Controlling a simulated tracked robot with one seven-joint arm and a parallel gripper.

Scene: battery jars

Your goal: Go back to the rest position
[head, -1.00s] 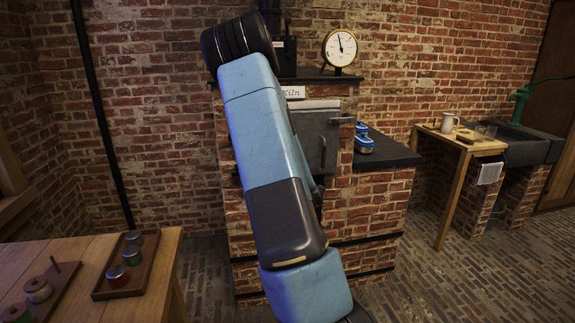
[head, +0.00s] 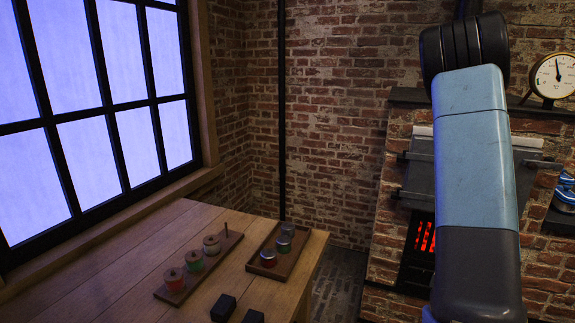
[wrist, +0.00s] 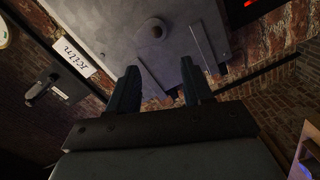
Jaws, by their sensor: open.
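My gripper (wrist: 160,92) shows in the wrist view with its two dark fingers apart and nothing between them. Beyond the fingers is the grey metal kiln door (wrist: 150,35), seen at a tilt, with the white "Kiln" label (wrist: 73,56) to the left. In the head view my blue arm stands up in front of the brick kiln (head: 385,200); my gripper is not visible there. The kiln's opening (head: 421,237) glows red below the grey door (head: 418,170).
A wooden table (head: 130,240) at lower left bears a tray (head: 284,258) of jars, a peg board (head: 218,267) with several round pieces, and two black blocks (head: 223,308). A clock-like gauge (head: 554,78) stands on the kiln. A window (head: 90,110) is at left.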

